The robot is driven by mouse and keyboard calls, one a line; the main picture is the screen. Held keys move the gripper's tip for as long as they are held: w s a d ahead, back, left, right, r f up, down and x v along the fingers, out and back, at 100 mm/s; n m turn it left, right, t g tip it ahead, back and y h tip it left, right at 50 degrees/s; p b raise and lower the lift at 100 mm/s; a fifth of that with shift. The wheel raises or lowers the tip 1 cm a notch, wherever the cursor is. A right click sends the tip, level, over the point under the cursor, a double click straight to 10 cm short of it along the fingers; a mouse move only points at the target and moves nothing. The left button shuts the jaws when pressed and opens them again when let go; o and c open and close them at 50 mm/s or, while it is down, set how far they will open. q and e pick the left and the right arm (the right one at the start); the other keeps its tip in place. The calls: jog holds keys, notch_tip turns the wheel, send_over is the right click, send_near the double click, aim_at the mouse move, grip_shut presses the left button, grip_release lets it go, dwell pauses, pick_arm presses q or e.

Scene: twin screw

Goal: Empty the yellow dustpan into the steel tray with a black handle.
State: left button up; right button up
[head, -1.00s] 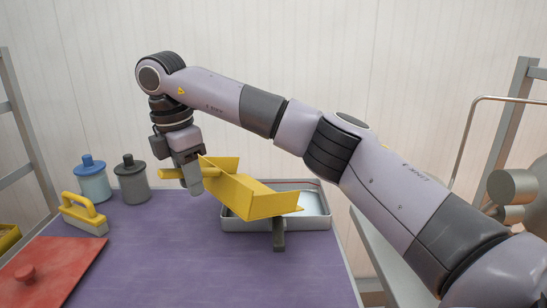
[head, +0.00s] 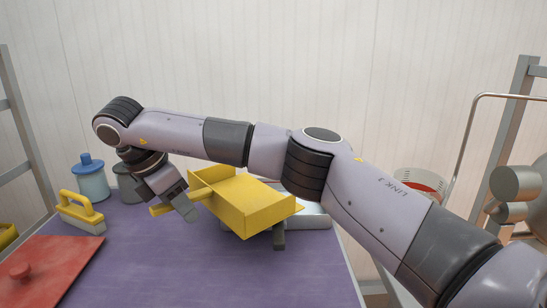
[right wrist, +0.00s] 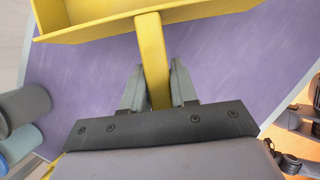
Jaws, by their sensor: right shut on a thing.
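The yellow dustpan (head: 245,202) is held in the air by my right gripper (head: 190,204), which is shut on its handle. In the right wrist view the handle (right wrist: 153,60) runs between the two fingers (right wrist: 158,88), with the pan beyond. In the head view the pan is tilted and its contents are not visible. The steel tray (head: 318,221) lies on the purple table behind and below the dustpan, mostly hidden by the pan and my arm. Its black handle (head: 279,238) sticks out toward the front. My left gripper is not in view.
A blue jar (head: 92,182) and a grey jar (head: 128,183) stand at the back left. A brush with a yellow handle (head: 80,208) and a red board with a knob (head: 45,270) are on the left. The purple tabletop (head: 200,270) is clear in front. A round red-and-white container (head: 420,183) stands at right.

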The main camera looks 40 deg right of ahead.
jog(key=shift+f, duration=0.2)
dwell(0.3)
jog(key=shift+r+p, duration=1.2)
jog(key=shift+r, duration=0.45)
